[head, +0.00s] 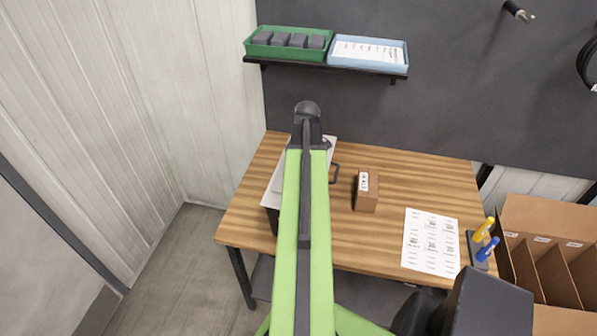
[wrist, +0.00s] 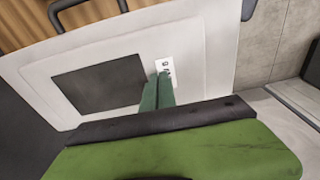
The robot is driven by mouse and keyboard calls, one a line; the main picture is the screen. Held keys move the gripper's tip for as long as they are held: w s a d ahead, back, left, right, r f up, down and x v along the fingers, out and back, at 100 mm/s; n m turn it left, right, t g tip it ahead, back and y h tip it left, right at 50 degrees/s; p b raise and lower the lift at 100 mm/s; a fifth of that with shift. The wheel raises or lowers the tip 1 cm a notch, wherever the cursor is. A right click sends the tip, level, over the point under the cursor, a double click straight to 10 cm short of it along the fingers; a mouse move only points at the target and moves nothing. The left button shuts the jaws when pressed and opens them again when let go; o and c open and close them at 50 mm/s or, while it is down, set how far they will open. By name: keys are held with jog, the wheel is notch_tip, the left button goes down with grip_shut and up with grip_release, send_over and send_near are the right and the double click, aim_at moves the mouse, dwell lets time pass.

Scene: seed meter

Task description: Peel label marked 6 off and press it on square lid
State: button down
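A white square lid (wrist: 105,65) with a dark square panel (wrist: 95,82) fills much of the wrist view. In the head view, the lid (head: 329,148) is mostly hidden behind my arm at the table's left end. A small white label (wrist: 165,67) with dark print, which looks like a 6, shows against the lid to the right of the dark panel. My gripper (wrist: 164,75) has its green fingers together, their tips overlapping the label's lower part. I cannot tell if the label is pinched or only touched. The fingertips are hidden in the head view.
A brown box (head: 366,196) with a white label stands mid-table, with a printed sheet (head: 432,242) to its right. Pens (head: 485,240) and a cardboard divider box (head: 550,250) are at the right. A shelf above holds green (head: 258,49) and blue (head: 369,62) trays.

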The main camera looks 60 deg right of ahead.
dwell(0.3)
jog(key=c, duration=1.6)
grip_release()
notch_tip(320, 180, up, 7)
jog(key=p, duration=0.7)
jog(key=shift+r, duration=0.1)
